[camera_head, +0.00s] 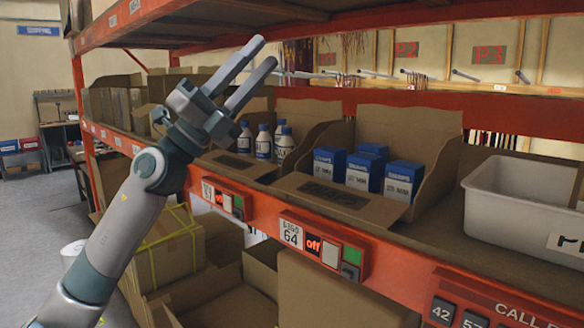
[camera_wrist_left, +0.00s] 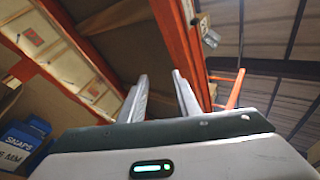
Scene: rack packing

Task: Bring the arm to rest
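My left gripper (camera_head: 252,62) is raised in front of the rack, its fingers pointing up and to the right. The two fingers are apart with nothing between them, and the left wrist view shows the same open, empty fingers (camera_wrist_left: 161,88). My left arm comes in from the lower left of the head view. My right gripper is in neither view.
The orange rack shelf (camera_head: 395,265) holds an open carton (camera_head: 425,125) of blue-and-white boxes (camera_head: 358,172), several white bottles (camera_head: 264,142) and a white bin (camera_head: 515,205). An upper shelf beam (camera_head: 112,22) runs above. Open cardboard boxes (camera_head: 225,290) stand below.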

